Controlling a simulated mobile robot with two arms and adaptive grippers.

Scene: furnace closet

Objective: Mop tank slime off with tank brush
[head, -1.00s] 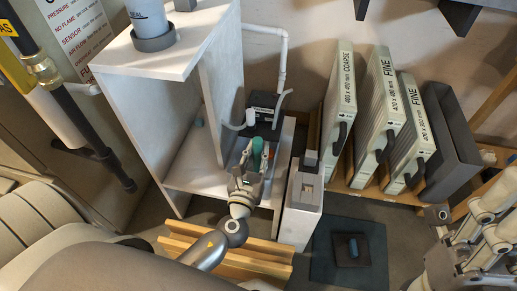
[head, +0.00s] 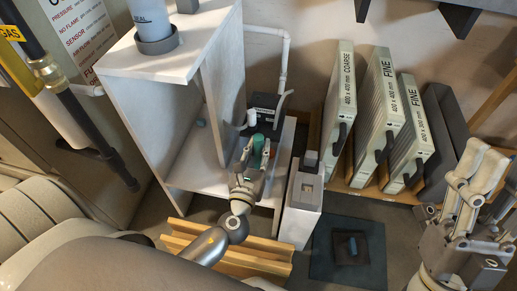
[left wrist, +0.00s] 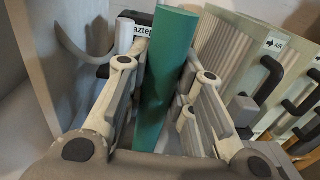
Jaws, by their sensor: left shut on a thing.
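My left gripper (head: 256,160) is shut on an upright green cylinder (head: 258,145), which looks like the handle of the tank brush. In the left wrist view the green handle (left wrist: 168,75) stands between the two fingers (left wrist: 160,95). The brush's lower end and bristles are hidden. A black unit (head: 268,102) with pale tubes stands just behind the gripper, in the white cabinet's right bay; I cannot tell whether it is part of the tank. No slime can be made out. My right gripper (head: 478,165) is raised at the right edge; its finger gap is unclear.
The white cabinet's upright panel (head: 222,95) is close left of my left gripper. A narrow white box (head: 302,205) stands right of it. Several pleated filters (head: 380,110) lean on a wooden rack behind. A dark mat (head: 348,265) with a small blue item lies on the floor.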

